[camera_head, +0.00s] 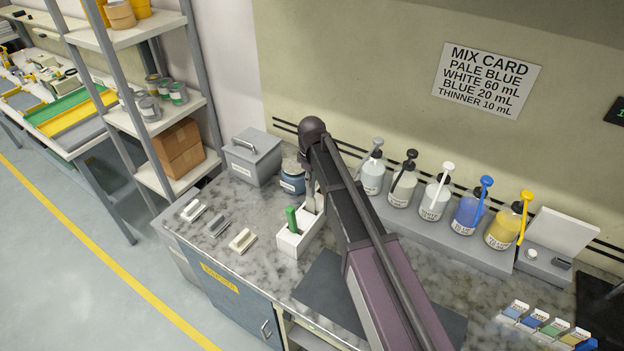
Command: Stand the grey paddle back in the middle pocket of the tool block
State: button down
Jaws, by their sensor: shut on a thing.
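The white tool block (288,246) stands on the marbled bench near the middle of the view. A green-handled paddle (292,220) stands upright in its near pocket. The grey paddle (309,198) shows as a pale upright piece at the block's farther part, beside my arm. My gripper (312,183) is mostly hidden behind my arm and is shut on the grey paddle, above the block. The middle pocket is partly hidden, and I cannot tell whether the paddle's lower end is inside it.
A grey lidded box (253,158) and a blue-grey tub (291,182) stand behind the block. Small pale blocks (242,240) lie to its left. Pump bottles (435,200) line the back right. A dark mat (325,290) lies in front.

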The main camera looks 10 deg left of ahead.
aim_at(311, 190)
jog(key=shift+f+b, duration=2.3)
jog(key=shift+f, duration=0.2)
jog(key=shift+c, duration=2.1)
grip_release()
jog(key=shift+r+p, duration=4.5)
jog(key=shift+f, duration=0.15)
